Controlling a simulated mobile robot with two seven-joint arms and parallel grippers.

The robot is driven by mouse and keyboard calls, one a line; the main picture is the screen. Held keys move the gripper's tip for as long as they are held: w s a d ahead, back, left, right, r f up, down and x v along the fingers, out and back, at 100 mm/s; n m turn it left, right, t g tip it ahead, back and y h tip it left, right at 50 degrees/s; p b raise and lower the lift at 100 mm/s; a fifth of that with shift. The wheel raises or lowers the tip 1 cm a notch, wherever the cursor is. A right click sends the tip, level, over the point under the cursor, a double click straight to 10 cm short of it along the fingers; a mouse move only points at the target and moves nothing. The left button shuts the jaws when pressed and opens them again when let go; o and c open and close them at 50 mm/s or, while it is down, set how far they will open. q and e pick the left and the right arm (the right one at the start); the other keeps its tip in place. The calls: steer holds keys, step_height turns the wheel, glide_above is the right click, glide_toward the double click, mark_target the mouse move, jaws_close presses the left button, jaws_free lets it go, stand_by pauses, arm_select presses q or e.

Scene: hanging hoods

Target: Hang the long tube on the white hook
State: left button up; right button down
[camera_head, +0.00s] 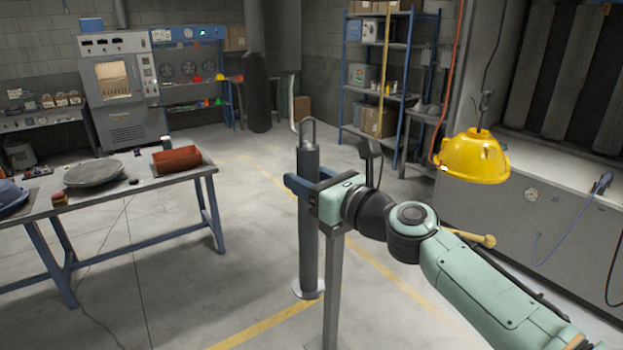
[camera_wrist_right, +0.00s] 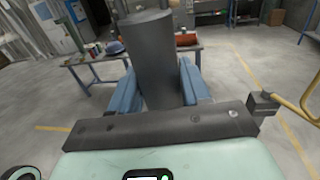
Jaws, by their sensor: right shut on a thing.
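The long tube (camera_head: 309,232) is a dark grey upright cylinder with a metal loop at its top and a wider round foot. My right gripper (camera_head: 304,186) is shut around its upper part with blue fingers on both sides. In the right wrist view the tube (camera_wrist_right: 146,50) stands between the two fingers (camera_wrist_right: 155,90). A thin white hook (camera_head: 294,127) with a curved lower end shows just left of the tube's loop in the head view. The loop and hook look apart; their depth difference is hard to tell. My left gripper is not in view.
A grey post (camera_head: 333,285) stands below my right gripper. Floor between bench and tube is clear.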

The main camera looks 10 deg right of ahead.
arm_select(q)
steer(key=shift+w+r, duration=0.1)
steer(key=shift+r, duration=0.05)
arm_select(e)
steer(key=shift+w+r, duration=0.15)
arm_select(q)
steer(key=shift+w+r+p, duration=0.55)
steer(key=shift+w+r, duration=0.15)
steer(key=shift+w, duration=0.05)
arm_select(e)
steer(key=shift+x, duration=1.45)
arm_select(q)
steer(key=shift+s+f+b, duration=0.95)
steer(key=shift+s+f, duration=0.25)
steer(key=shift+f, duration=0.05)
arm_select(e)
steer(key=shift+d+f, duration=0.2)
steer(key=shift+f, duration=1.2)
steer(key=c, duration=0.5)
jaws_free()
steer(key=shift+o, duration=0.3)
steer(key=shift+f, duration=0.1)
